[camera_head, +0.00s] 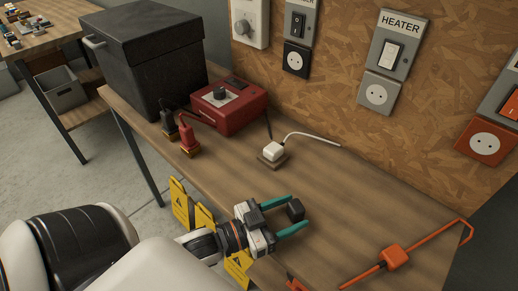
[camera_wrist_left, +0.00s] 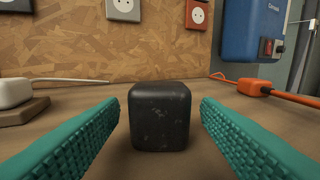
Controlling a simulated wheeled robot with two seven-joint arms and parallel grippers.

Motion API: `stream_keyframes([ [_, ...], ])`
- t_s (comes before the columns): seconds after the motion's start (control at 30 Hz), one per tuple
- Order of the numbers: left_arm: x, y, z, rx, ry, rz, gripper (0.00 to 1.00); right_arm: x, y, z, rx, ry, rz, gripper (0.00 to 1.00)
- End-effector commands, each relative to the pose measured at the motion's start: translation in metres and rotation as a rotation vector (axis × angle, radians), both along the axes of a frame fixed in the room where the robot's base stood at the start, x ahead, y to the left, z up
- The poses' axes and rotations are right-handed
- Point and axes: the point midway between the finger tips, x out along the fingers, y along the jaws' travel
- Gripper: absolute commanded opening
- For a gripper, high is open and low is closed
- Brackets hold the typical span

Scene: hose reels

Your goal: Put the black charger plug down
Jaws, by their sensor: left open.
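The black charger plug (camera_wrist_left: 160,116) stands upright on the wooden bench top in the left wrist view. My left gripper (camera_head: 290,214) has teal ribbed fingers and is open around the plug. In the left wrist view one finger of the left gripper (camera_wrist_left: 160,125) lies on each side of the plug, with a gap on both sides. The plug's rear face is hidden. My right gripper is not in view.
A white plug (camera_head: 273,151) rests on a small wooden block behind the gripper. An orange plug with cable (camera_head: 394,256) lies to the right. A red box (camera_head: 228,106) and a large black case (camera_head: 150,60) stand at the left. Bench around the black plug is clear.

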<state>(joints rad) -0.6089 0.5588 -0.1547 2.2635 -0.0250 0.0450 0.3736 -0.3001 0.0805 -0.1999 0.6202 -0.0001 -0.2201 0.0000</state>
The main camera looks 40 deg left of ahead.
Motion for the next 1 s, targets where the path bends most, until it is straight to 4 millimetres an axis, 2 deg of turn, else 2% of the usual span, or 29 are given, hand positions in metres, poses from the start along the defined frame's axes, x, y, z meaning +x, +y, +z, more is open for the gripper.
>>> stream_keyframes([
  [0.17, -0.003, 0.001, 0.012, 0.001, 0.004, -0.001, 0.57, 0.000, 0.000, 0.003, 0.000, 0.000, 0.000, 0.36],
  [0.7, -0.081, 0.041, 0.010, 0.001, 0.005, 0.001, 0.57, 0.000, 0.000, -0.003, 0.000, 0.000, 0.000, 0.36],
  [1.0, -0.105, 0.054, 0.011, 0.000, 0.002, 0.001, 0.57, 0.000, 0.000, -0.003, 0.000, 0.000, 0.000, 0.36],
])
